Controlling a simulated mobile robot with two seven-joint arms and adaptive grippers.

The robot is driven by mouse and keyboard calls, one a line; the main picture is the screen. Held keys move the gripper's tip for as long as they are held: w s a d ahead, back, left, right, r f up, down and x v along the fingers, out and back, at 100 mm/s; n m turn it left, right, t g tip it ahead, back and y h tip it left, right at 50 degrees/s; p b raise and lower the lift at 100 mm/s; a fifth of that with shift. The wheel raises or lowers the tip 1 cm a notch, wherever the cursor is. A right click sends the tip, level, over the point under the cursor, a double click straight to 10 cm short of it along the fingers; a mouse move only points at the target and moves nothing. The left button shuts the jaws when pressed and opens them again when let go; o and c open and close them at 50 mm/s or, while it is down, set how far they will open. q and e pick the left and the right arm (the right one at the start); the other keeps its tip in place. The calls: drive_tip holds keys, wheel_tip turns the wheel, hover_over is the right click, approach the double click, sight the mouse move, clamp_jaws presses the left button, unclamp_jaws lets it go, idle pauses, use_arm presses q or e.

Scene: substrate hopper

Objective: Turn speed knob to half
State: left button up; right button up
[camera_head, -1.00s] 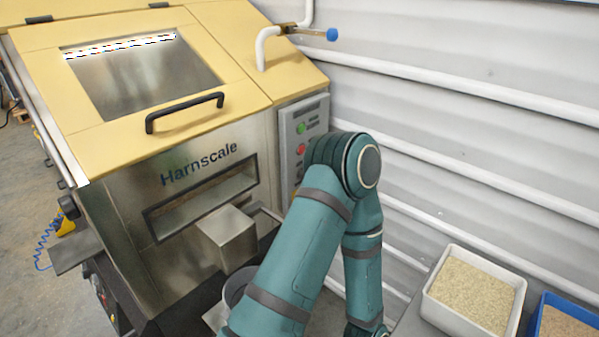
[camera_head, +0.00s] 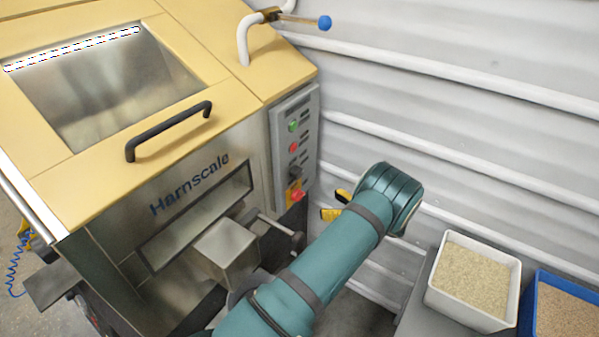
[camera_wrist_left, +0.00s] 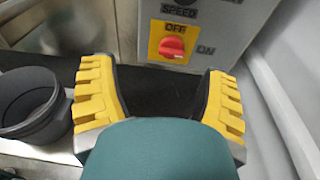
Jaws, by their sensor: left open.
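The control panel (camera_head: 292,139) is on the right side of the hopper's front. The black speed knob (camera_head: 294,172) sits on it below the red button, above the red switch. In the left wrist view the SPEED label (camera_wrist_left: 178,11) shows at the top edge, with only a dark sliver of the knob above it. My left gripper (camera_head: 335,204) is to the right of the panel and lower than the knob, apart from it. In the left wrist view its yellow fingers (camera_wrist_left: 158,78) are spread wide with nothing between them. My right gripper is not in view.
A red rotary switch (camera_wrist_left: 173,46) on a yellow OFF/ON plate sits below the knob. A green button (camera_head: 293,126) and red button (camera_head: 293,147) are above it. A grey cylindrical container (camera_wrist_left: 28,103) stands left of the fingers. A white bin (camera_head: 474,280) of grain is at right.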

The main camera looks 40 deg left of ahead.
sight(300, 175)
use_arm(q)
wheel_tip(300, 175, up, 4)
drive_tip(key=w+y, duration=0.2)
drive_tip(key=shift+t, duration=0.4)
drive_tip(key=a, duration=0.4)
drive_tip(key=s+a, duration=0.1)
drive_tip(key=a, duration=0.8)
drive_tip(key=shift+s+a+b, duration=0.15)
drive_tip(key=shift+a+b, duration=0.05)
drive_tip(key=shift+b, duration=0.15)
drive_tip(key=c, duration=1.2)
